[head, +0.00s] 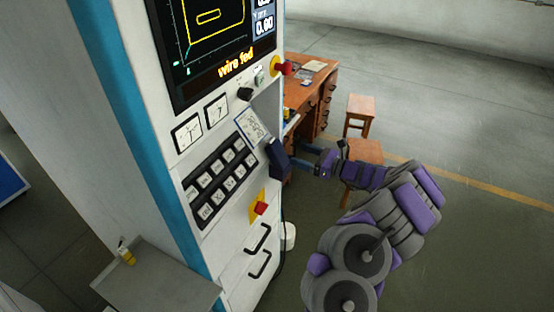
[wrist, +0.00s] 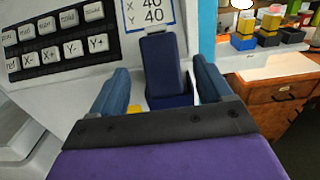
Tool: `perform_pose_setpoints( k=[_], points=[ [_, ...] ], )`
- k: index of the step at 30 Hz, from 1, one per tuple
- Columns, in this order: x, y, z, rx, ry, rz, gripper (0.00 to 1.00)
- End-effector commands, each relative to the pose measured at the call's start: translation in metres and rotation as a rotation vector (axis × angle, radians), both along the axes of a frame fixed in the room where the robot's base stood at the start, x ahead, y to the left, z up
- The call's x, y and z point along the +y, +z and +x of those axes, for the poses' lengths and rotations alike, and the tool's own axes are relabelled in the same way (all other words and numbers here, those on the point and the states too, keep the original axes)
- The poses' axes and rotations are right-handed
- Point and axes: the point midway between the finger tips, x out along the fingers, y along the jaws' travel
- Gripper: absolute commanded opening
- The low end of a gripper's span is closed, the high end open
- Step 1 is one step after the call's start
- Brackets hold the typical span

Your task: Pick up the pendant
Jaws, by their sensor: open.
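A dark blue upright block, which looks like the pendant (wrist: 163,60), stands at the machine's side in a darker blue holder or base (wrist: 170,101). In the head view the pendant (head: 278,155) is beside the small display panel. My gripper (wrist: 160,64) is open, with one blue finger on each side of the pendant in the wrist view and gaps to both. In the head view my gripper (head: 318,161) reaches in from the right. I cannot tell how far the fingertips are from the pendant in depth. The pendant's lower part is partly hidden.
The white machine's keypad (head: 219,180) and display (head: 252,125) are left of the pendant. A red emergency button (head: 282,67) sticks out above. A wooden desk (head: 312,90) and stools (head: 361,110) stand behind. Open floor (head: 450,100) lies to the right.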

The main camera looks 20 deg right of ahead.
Motion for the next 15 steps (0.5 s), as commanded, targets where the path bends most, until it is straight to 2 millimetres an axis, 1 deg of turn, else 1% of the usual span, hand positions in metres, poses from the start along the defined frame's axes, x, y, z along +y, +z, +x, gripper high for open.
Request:
perform_pose_setpoints(
  k=[1,3,6,15],
  points=[
    [0.007,-0.002,0.008,0.000,0.003,-0.001,0.79],
    [0.015,-0.002,0.018,0.001,0.001,-0.001,0.79],
    [0.023,-0.001,0.028,0.000,0.000,0.000,0.79],
    [0.040,-0.001,0.044,-0.001,0.003,-0.002,0.79]
  ],
)
